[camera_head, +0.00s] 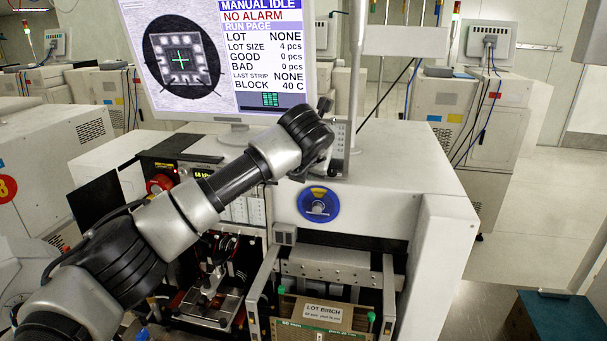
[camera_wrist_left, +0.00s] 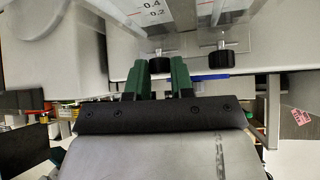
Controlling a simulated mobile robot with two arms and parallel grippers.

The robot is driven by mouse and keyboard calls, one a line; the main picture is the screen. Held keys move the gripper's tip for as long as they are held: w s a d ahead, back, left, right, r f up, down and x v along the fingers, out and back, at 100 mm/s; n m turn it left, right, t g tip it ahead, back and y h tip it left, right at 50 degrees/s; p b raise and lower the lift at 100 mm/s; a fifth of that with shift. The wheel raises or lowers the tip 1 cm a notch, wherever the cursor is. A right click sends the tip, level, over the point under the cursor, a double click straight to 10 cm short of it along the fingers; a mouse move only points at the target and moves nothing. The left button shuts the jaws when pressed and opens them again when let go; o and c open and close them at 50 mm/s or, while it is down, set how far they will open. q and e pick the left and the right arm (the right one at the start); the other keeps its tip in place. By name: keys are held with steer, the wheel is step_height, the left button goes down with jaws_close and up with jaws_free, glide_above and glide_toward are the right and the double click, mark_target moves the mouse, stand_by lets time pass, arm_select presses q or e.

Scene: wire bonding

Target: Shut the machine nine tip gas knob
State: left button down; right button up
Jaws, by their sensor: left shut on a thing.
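In the left wrist view two black knobs sit below clear gas flow tubes with a printed scale (camera_wrist_left: 152,8). My left gripper (camera_wrist_left: 160,70) has its green fingers on either side of the left black knob (camera_wrist_left: 160,64), shut on it. The right black knob (camera_wrist_left: 221,59) is apart from the fingers. No label naming either knob is readable. In the head view my left arm reaches to the flow meter panel (camera_head: 345,150) on top of the machine (camera_head: 395,160); my wrist hides the fingers and knobs there. My right gripper is not in view.
A monitor (camera_head: 238,124) stands behind my left arm. A blue spool disc (camera_head: 318,203) is on the machine's front, above a box marked LOT BIRCH (camera_head: 322,314). A red round sign with 8 (camera_head: 5,189) marks the machine at left.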

arm_select(q)
steer(key=c, duration=1)
jaws_free()
steer(key=shift+s+r, duration=0.1)
steer(key=shift+b+v, duration=2.25)
steer(key=shift+v, duration=3.15)
steer(key=shift+c, duration=0.2)
